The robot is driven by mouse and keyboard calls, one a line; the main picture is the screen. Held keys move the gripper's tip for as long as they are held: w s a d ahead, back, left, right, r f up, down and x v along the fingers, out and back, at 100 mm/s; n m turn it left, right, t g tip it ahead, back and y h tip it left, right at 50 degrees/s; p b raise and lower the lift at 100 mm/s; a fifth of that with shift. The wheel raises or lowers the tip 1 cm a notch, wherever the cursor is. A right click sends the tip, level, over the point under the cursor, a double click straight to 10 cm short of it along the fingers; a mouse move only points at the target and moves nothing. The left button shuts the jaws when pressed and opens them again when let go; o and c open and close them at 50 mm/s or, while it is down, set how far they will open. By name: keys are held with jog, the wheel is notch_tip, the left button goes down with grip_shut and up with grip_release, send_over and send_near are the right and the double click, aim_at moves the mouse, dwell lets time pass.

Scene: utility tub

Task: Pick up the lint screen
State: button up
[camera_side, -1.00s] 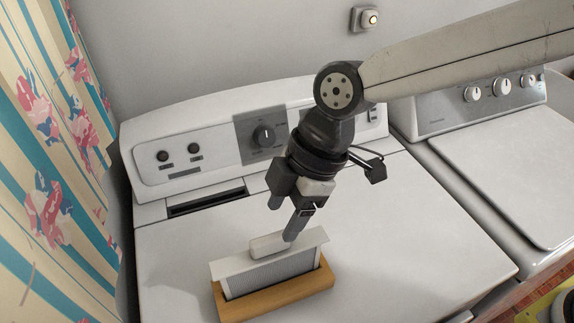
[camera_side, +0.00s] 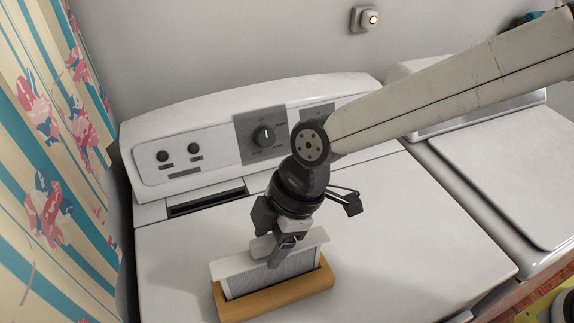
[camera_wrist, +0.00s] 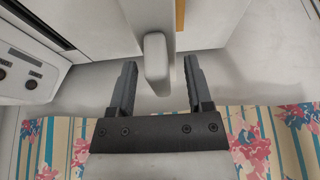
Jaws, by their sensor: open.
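The lint screen (camera_side: 240,273) is a grey mesh panel with a white top edge and a white handle. It stands upright in a wooden holder (camera_side: 283,297) on top of the left machine. My gripper (camera_side: 268,251) is pointed down at the handle in the side view, its near finger in front of the screen. In the wrist view the open fingers of my gripper (camera_wrist: 158,80) lie on either side of the white handle (camera_wrist: 155,56), with a gap showing on both sides. Part of the handle is hidden behind my gripper in the side view.
The left machine's control panel (camera_side: 215,143) with knobs rises behind. A dark slot (camera_side: 206,202) lies in its top. The second white machine (camera_side: 500,165) stands to the right. A patterned curtain (camera_side: 45,170) hangs at the left. The white top right of the holder is clear.

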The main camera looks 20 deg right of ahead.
dwell(0.5)
grip_shut()
jog(key=shift+r, duration=0.1)
jog(key=shift+r, duration=0.5)
notch_tip(320, 180, up, 2)
jog(key=s+d+r, duration=0.9)
jog(key=s, duration=0.1)
jog(key=shift+d+r, duration=0.25)
jog(key=shift+r, duration=0.1)
